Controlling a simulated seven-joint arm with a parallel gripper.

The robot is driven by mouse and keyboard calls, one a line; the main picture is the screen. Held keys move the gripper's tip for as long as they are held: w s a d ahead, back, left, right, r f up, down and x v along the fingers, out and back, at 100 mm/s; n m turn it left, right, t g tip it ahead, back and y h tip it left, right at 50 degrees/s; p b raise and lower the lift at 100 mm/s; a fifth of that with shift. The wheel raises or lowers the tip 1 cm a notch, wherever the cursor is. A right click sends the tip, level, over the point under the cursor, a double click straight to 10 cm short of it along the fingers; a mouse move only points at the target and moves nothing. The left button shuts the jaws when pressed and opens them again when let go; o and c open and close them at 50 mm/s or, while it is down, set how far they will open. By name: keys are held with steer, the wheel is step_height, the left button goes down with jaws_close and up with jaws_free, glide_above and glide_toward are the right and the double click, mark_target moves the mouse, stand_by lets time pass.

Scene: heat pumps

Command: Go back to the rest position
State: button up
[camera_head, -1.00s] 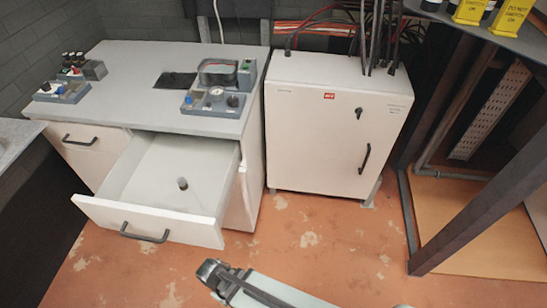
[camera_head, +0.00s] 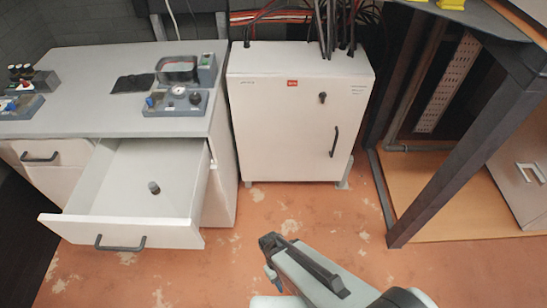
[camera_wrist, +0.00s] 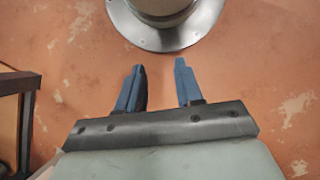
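My gripper (camera_wrist: 160,88) points down over the floor in the wrist view. Its two blue fingers stand apart with nothing between them. In the head view my arm reaches in from the bottom edge, and the fingers (camera_head: 272,275) show only in part below the wrist. The arm is clear of the furniture. An open drawer (camera_head: 178,232) of the workbench (camera_head: 60,126) stands to its left, with a small dark cylinder (camera_head: 154,188) lying or standing inside.
A white cabinet (camera_head: 275,135) with a black handle stands behind the arm. A dark metal frame table (camera_head: 455,150) is at the right, with a light box (camera_head: 525,180) under it. Control boxes (camera_head: 178,103) sit on the workbench. The orange floor (camera_head: 330,215) between is free.

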steer(key=s+d+f+m+g+y, duration=0.1)
steer(key=d+m, duration=0.2)
steer(key=d, duration=0.3)
steer(key=s+d+f+m+g+y, duration=0.1)
steer(key=d+m, duration=0.2)
steer(key=d, duration=0.4)
steer(key=shift+y, duration=0.4)
